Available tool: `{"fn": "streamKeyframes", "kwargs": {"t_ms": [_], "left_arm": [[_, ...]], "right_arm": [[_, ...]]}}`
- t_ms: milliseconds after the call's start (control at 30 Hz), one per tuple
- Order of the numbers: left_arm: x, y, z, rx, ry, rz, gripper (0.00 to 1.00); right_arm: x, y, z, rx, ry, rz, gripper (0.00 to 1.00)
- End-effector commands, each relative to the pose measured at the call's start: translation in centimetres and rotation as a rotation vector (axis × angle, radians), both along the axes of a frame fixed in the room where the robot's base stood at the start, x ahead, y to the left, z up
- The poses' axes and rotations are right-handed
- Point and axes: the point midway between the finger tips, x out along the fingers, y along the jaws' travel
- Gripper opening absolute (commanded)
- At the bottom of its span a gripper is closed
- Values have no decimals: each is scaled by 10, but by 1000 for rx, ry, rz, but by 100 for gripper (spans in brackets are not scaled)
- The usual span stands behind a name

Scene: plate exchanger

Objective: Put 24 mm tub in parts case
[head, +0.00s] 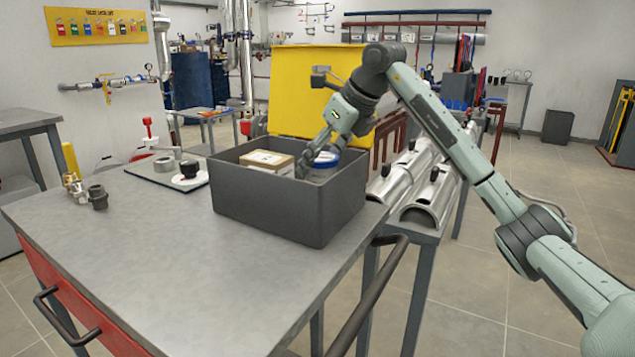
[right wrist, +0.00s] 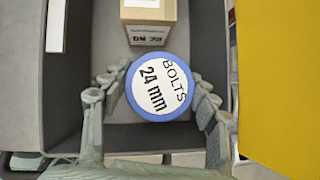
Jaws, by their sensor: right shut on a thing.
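The 24 mm tub (head: 324,161) is a round tub with a blue rim and a white lid. Its lid reads "BOLTS 24 mm" in the right wrist view (right wrist: 159,88). It is inside the grey parts case (head: 265,208), toward the right side, with its lower part hidden by the case wall. My right gripper (head: 316,160) reaches down into the case and is shut on the tub; in the right wrist view its fingers (right wrist: 155,100) press on either side of the tub. Whether the tub touches the case floor is hidden. My left gripper is not in view.
A cardboard box (head: 267,161), with "DN" on its label, sits in the case beside the tub. The case's yellow lid (head: 297,95) stands open behind. Brass fittings (head: 84,190) and a dark mat (head: 160,172) lie to the left. The front of the workbench (head: 170,270) is clear.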

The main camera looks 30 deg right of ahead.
Motion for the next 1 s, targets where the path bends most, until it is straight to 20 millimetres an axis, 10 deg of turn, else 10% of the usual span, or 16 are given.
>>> {"fn": "streamKeyframes", "kwargs": {"t_ms": [767,800,1000], "left_arm": [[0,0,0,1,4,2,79],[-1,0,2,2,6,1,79],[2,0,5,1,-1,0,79]], "right_arm": [[0,0,-43,0,-5,0,0],[0,0,-45,-1,0,1,63],[0,0,-45,-1,0,1,80]]}}
